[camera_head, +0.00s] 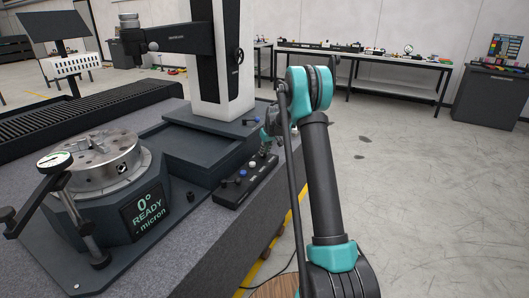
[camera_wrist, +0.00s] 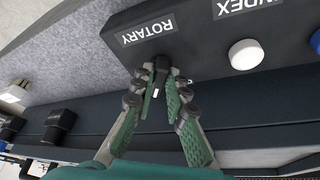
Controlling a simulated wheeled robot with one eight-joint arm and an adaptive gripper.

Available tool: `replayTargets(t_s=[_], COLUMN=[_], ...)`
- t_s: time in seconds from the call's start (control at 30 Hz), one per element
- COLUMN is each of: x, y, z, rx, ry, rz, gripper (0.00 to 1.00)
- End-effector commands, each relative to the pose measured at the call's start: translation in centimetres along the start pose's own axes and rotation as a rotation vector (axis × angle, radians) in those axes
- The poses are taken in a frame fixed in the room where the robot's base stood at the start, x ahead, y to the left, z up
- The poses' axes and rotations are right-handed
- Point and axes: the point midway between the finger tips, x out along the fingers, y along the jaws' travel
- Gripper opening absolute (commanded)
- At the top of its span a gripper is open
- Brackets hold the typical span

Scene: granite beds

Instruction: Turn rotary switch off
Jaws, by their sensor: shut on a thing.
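The rotary switch (camera_wrist: 161,66) is a small black knob on the dark control panel (camera_wrist: 195,18), beside the white label "ROTARY", which appears upside down in the wrist view. A short white mark shows near its lower end. My gripper (camera_wrist: 160,82) has its two green-padded fingers on either side of the knob and is shut on it. In the head view, my gripper (camera_head: 266,150) reaches down to the far end of the control panel (camera_head: 232,197), and the knob is hidden behind it there.
A white button (camera_wrist: 245,54) labelled "INDEX" and a blue button (camera_wrist: 316,41) sit along the same panel. The round metal rotary table (camera_head: 103,160) stands left, its display (camera_head: 145,211) reading "0° READY". A white column (camera_head: 222,60) rises behind. Open floor lies right.

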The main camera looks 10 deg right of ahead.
Motion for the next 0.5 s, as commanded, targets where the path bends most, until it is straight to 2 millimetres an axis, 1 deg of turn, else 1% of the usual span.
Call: replayTargets(t_s=[0.5], x=[0.07], y=[0.68], z=[-0.16], rx=[-0.424], ry=[0.001], rz=[-0.176], gripper=[0.00])
